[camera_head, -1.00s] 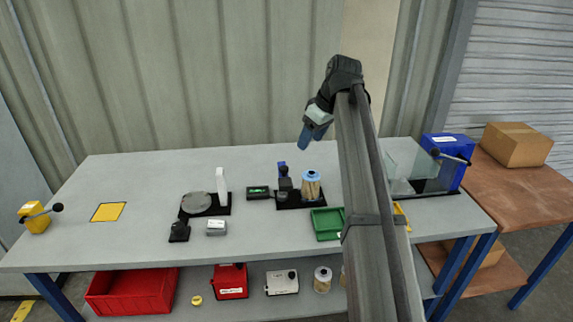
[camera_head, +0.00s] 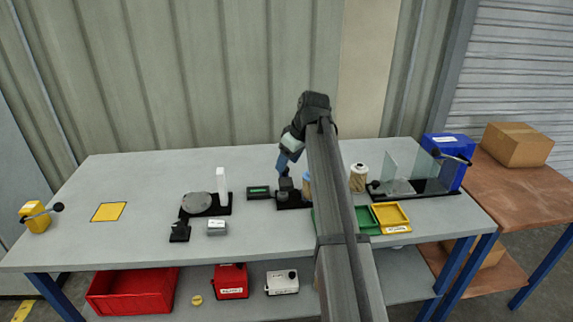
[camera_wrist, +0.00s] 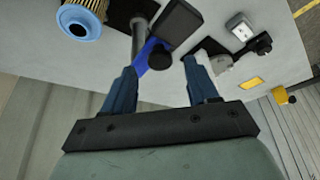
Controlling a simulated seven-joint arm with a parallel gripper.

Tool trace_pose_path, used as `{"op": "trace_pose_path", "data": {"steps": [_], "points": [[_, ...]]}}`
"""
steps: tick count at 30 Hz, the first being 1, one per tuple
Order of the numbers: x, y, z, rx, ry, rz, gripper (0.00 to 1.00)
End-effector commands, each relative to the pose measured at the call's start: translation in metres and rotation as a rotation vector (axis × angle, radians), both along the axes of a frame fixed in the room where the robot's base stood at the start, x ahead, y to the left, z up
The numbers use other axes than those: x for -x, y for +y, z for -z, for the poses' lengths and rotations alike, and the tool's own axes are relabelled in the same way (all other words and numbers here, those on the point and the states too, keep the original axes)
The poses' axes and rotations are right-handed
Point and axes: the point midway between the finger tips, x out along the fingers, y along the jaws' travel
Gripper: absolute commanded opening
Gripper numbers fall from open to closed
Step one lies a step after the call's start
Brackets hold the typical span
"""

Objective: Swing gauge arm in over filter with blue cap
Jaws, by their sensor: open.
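The filter with the blue cap (camera_wrist: 80,22) stands at the upper left in the wrist view, its pleated tan body partly cut off. In the head view only a sliver of it (camera_head: 307,184) shows beside my arm. The gauge has a grey post (camera_wrist: 138,40) and a dark block-shaped arm (camera_wrist: 180,20) on the side away from the filter. A blue part and a black round end show near the post. My gripper (camera_wrist: 160,66) is open, its two blue fingers apart on either side of these parts; contact cannot be told. In the head view it (camera_head: 285,168) is just above the gauge.
A small display box (camera_head: 258,193) stands left of the gauge base. A round grey plate stand (camera_head: 197,203) is farther left. The table's back left is clear.

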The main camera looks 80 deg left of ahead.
Motion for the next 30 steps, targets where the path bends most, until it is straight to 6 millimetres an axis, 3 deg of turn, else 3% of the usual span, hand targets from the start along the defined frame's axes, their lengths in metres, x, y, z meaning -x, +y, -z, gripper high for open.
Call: {"op": "trace_pose_path", "data": {"steps": [6, 17, 30], "points": [[0.005, 0.005, 0.016, 0.0, 0.0, 0.0, 0.59], [0.006, 0.006, 0.02, 0.0, 0.0, 0.0, 0.59], [0.006, 0.006, 0.02, -0.001, 0.001, 0.0, 0.18]]}}
